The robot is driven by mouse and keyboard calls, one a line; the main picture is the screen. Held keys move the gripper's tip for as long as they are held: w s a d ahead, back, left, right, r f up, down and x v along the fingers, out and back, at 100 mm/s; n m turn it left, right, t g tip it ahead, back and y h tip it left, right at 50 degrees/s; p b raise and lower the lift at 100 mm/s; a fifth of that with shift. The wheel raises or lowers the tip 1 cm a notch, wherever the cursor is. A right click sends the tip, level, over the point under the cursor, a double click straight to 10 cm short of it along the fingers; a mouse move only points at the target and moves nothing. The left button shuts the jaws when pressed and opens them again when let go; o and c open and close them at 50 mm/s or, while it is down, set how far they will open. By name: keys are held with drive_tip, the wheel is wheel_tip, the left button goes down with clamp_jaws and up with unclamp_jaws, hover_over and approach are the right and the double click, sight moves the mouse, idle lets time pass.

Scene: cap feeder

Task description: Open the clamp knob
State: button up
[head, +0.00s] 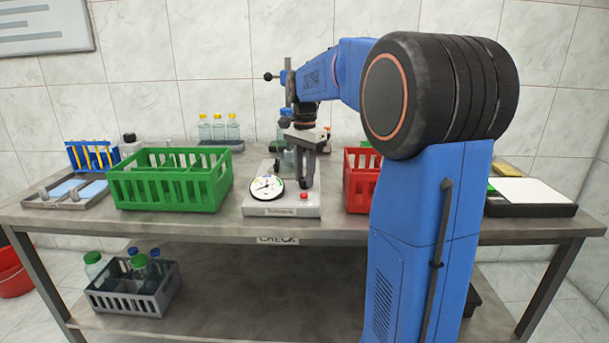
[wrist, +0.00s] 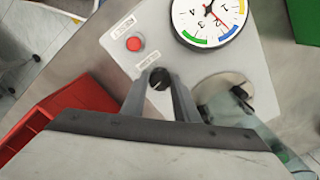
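The clamp knob (wrist: 158,78) is a small black round knob on the light grey plate of the machine (wrist: 100,45). In the wrist view it sits between the tips of my gripper (wrist: 160,90), whose two grey fingers are close against its sides with no clear gap. In the head view my gripper (head: 304,170) points down over the machine (head: 255,210), and the knob is hidden. A round dial gauge (head: 266,188) is at the machine's front left. A red button (head: 304,196) is at its front right.
A green crate (head: 170,195) stands left of the machine and a red crate (head: 357,190) stands right of it, partly behind my arm. Bottles (head: 218,128) stand at the back. A tray with white paper (head: 525,192) lies far right.

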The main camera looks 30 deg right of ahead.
drive_tip(key=n, duration=0.7)
drive_tip(key=shift+n, duration=0.3)
drive_tip(key=n, duration=0.4)
drive_tip(key=shift+n, duration=2.1)
drive_tip(key=o, duration=1.1)
drive_tip(key=shift+c, duration=0.2)
wheel_tip(320, 180, up, 18)
drive_tip(key=shift+f, duration=0.25)
